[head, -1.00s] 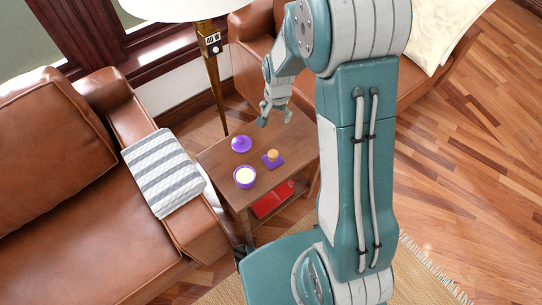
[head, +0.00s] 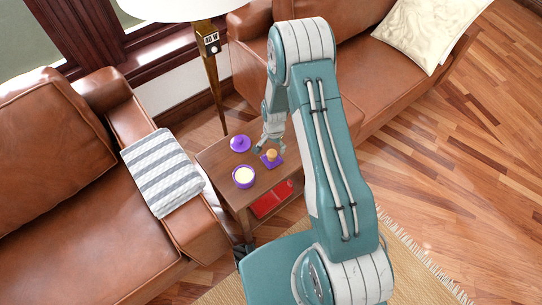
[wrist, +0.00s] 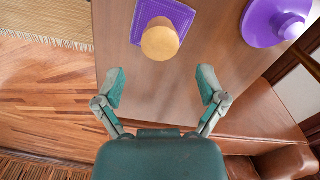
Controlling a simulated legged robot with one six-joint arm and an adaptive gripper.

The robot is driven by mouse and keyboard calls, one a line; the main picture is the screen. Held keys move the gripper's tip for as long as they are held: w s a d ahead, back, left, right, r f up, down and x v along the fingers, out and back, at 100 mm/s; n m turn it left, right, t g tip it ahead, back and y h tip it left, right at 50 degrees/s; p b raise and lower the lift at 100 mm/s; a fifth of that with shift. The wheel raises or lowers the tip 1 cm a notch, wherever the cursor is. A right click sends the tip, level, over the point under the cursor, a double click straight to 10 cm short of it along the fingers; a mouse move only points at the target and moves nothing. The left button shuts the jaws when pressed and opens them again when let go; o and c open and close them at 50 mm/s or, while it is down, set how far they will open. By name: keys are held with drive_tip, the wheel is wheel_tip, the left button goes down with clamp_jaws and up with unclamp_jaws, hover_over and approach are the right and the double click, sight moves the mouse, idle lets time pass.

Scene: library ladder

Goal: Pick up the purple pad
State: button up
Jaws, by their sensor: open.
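The purple pad (head: 269,163) is a flat square lying on the small wooden side table (head: 222,168). A round tan knob or cork-like piece (head: 271,154) stands on the pad; in the wrist view this piece (wrist: 160,40) covers part of the purple pad (wrist: 181,14). My gripper (head: 270,148) is low over the table, close to the pad's far side. In the wrist view my open, empty gripper (wrist: 161,90) has its fingers spread, with the pad ahead of them, near the top of the picture.
A purple lid with a knob (head: 240,144) and a purple bowl with cream contents (head: 244,177) stand left of the pad. A lamp pole (head: 215,85) rises behind the table. Brown leather sofas (head: 60,180) flank it. Red items (head: 270,198) lie on the lower shelf.

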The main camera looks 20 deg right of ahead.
sight(272, 153)
drive_tip(key=f, duration=0.5)
drive_tip(key=shift+s+a+f, duration=0.2)
drive_tip(key=shift+a+f, duration=0.05)
drive_tip(key=shift+a, duration=0.1)
drive_tip(key=c, duration=1.1)
